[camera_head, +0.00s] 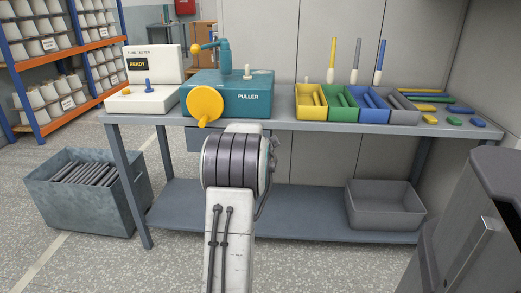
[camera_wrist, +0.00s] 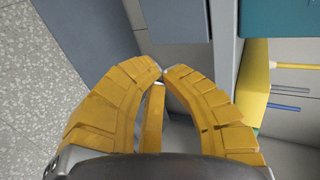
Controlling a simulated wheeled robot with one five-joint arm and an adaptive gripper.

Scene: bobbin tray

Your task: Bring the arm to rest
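My arm (camera_head: 230,165) rises from the bottom centre of the head view, in front of the bench. It hides my gripper there. In the wrist view, my gripper (camera_wrist: 161,73) has its two thick yellow segmented fingers curved inward, with the tips together or almost so. A narrow yellow strip (camera_wrist: 152,118) shows between the fingers. I cannot tell whether it is part of the gripper or something beyond it.
The grey bench (camera_head: 290,124) carries a white tester (camera_head: 152,65), a teal puller (camera_head: 248,98) with a yellow crank wheel (camera_head: 203,102), and coloured bins (camera_head: 343,112). A grey crate (camera_head: 100,205) stands left on the floor. A dark cabinet (camera_head: 475,230) stands at right.

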